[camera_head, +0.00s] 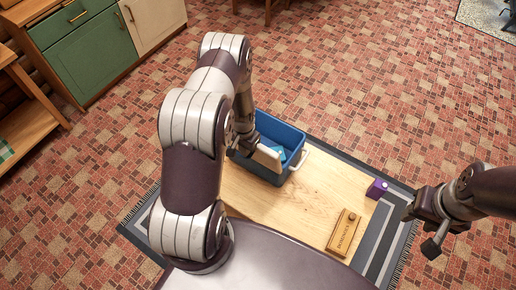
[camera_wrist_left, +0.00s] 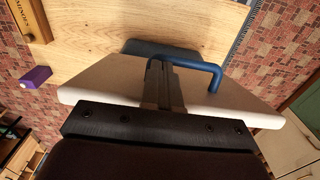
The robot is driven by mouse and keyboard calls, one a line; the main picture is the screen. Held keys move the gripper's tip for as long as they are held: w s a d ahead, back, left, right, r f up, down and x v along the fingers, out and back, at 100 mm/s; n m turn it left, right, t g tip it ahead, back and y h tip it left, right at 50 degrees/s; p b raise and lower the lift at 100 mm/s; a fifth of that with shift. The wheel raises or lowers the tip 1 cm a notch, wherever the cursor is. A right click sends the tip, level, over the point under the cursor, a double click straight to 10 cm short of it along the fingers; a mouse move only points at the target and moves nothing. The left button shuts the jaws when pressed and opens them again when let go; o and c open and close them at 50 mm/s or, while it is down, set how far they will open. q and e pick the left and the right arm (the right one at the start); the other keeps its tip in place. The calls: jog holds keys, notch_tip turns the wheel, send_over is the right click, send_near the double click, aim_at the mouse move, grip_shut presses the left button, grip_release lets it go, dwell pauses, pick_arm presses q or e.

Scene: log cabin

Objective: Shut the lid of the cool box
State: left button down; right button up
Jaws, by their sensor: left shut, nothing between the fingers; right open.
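The cool box (camera_head: 285,128) is a blue tub at the far side of the wooden table, and it is open at the top. Something teal (camera_head: 277,152) shows inside it. A pale panel, which looks like the lid (camera_head: 267,158), stands raised at my left gripper. My left gripper (camera_wrist_left: 160,68) is shut and empty, close against the lid; contact is unclear. In the head view my arm partly hides it. My right gripper (camera_head: 420,230) is open and empty at the right, off the table's edge.
On the table (camera_head: 285,205) lie a wooden dominoes box (camera_head: 343,233) and a purple box (camera_head: 377,188) at the right. The table's middle is clear. A striped rug (camera_head: 385,235) lies under it. Green cabinets (camera_head: 95,50) stand at the upper left.

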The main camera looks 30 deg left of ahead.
pick_arm(q)
jog(key=shift+w+d+f+b, duration=0.1)
jog(key=shift+w+d+b, duration=0.1)
jog(key=shift+w+b, duration=1.15)
jog(key=shift+w+d+f+b, duration=0.15)
jog(key=shift+w+b, duration=0.45)
jog(key=shift+w, duration=1.4)
jog(key=w+r+p, duration=0.1)
jog(key=w+r, duration=0.2)
jog(key=r, duration=0.3)
jog(key=shift+w+d+r+p, duration=0.2)
jog(key=shift+r+p, duration=0.05)
jog(key=shift+p, duration=0.05)
jog(key=shift+w, duration=0.1)
